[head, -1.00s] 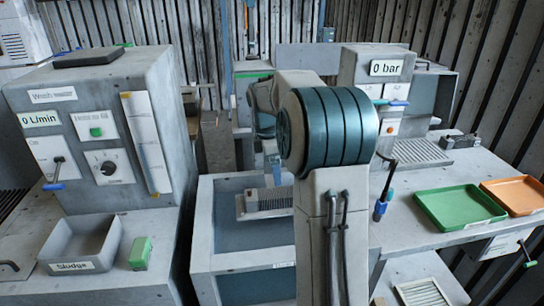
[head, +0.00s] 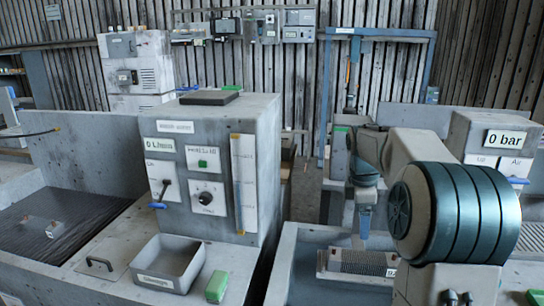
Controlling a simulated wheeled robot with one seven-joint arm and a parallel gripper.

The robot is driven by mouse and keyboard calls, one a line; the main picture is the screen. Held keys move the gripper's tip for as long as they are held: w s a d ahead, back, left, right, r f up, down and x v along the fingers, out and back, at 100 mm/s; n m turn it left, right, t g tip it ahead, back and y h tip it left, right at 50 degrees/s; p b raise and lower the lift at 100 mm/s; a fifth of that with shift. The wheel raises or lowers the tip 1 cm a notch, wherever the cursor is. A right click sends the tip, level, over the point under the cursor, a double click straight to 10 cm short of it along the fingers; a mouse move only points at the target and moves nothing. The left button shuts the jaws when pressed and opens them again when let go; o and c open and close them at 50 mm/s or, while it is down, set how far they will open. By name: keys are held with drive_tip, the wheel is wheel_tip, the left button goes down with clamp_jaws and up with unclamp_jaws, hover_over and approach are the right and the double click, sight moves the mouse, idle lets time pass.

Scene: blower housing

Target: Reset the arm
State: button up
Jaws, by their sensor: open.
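My arm stands at the right of the head view, with its large blue-grey banded joint nearest the camera. The arm folds away from me. My gripper (head: 363,226) hangs pointing down beyond that joint, small and partly in line with the arm. Its jaws are open, and I see nothing held between them. A grey finned block (head: 365,262) sits below it in the basin (head: 312,268). The gap between the gripper and the block is hard to judge.
A wash cabinet (head: 206,150) reading 0 L/min stands left of the basin. A grey sludge tray (head: 166,262) and a green block (head: 216,287) lie before it. A cabinet reading 0 bar (head: 490,140) stands behind my arm at right. A dark mesh-topped sink (head: 60,225) is far left.

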drive_tip(key=s+a+f+m+t, duration=0.1)
drive_tip(key=s+a+m, duration=0.3)
drive_tip(key=s, duration=0.4)
drive_tip(key=s+a+f+m+t+y, duration=0.1)
drive_tip(key=s+a+f+m, duration=0.1)
drive_tip(key=s+a+m, duration=0.3)
drive_tip(key=s+a+f+m+t, duration=0.1)
drive_tip(key=s+a+m, duration=0.3)
drive_tip(key=s, duration=0.8)
drive_tip(key=shift+s+a+f+m, duration=0.15)
drive_tip(key=shift+a+f+m, duration=0.2)
drive_tip(key=shift+f+m, duration=0.3)
